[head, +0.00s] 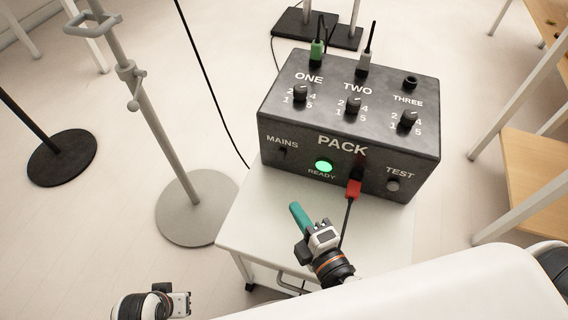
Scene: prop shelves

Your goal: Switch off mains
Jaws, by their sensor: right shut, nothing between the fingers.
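The black PACK box (421,176) stands on a small white table. Its MAINS switch (281,152) is a small dark control below the MAINS label at the front face's left end; its position is too dark to tell. The round READY light (324,166) glows green. My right gripper (299,213), with teal fingers, is shut and empty in front of the box, below the READY light and apart from the MAINS switch. My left gripper (184,303) is low at the bottom left, far from the box; its jaws are too small to judge.
A red plug (353,189) with a black cable sits in the front face, beside the TEST knob (393,184). Green (317,51) and grey (362,66) plugs stand on top near three dials. The white table (245,215) has bare room at left. A grey stand (185,215) stands farther left.

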